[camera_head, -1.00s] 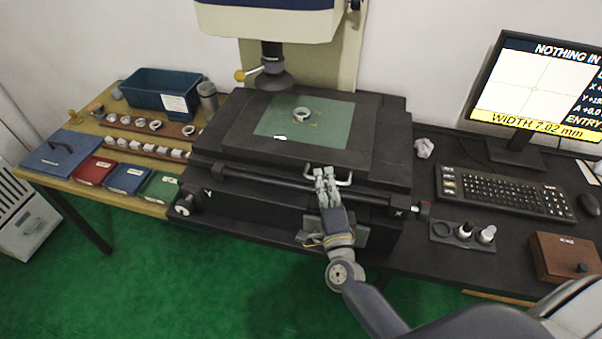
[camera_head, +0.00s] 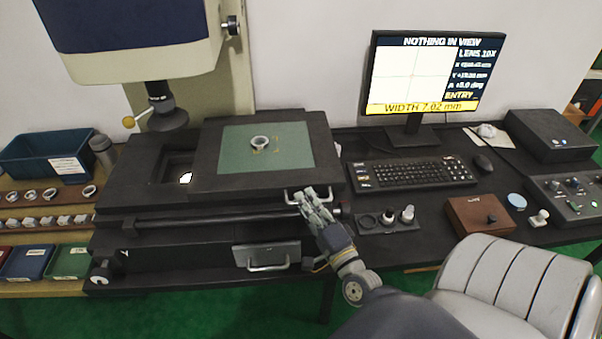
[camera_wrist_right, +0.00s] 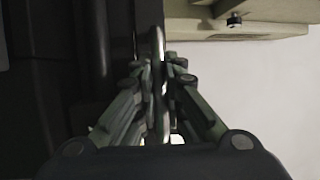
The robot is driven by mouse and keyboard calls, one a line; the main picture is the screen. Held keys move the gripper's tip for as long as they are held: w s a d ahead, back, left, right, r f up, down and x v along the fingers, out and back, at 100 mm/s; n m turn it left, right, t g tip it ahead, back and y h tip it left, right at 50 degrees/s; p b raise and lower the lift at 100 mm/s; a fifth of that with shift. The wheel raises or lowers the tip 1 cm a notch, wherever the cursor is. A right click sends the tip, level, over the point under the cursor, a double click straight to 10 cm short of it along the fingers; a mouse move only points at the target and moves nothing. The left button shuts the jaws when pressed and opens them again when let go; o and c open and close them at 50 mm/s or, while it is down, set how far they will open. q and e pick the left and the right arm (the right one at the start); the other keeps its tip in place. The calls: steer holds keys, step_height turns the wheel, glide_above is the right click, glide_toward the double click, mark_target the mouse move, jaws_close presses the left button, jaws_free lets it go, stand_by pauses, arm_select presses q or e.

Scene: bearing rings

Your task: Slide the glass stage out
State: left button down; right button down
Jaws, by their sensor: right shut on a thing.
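The glass stage (camera_head: 228,166) is a greenish plate set in a dark carriage (camera_head: 205,180). A metal bearing ring (camera_head: 260,143) lies on the plate. The carriage sits toward the right of the black base (camera_head: 120,190), and a dark recess with a bright spot shows uncovered at its left. My right gripper (camera_head: 304,200) is shut on the bar handle (camera_head: 291,198) at the carriage's front edge. In the right wrist view the fingers close around the pale handle bar (camera_wrist_right: 158,45). My left gripper is out of view.
The microscope head and lens (camera_head: 165,112) hang above the uncovered recess. The monitor (camera_head: 420,75) reads "NOTHING IN VIEW". Ring racks and coloured boxes stand at left.

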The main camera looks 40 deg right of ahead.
steer(key=shift+f, duration=0.1)
steer(key=c, duration=1.9)
jaws_free()
steer(key=shift+s+d, duration=0.1)
steer(key=shift+d, duration=0.05)
steer(key=shift+c, duration=0.2)
steer(key=v, duration=1.2)
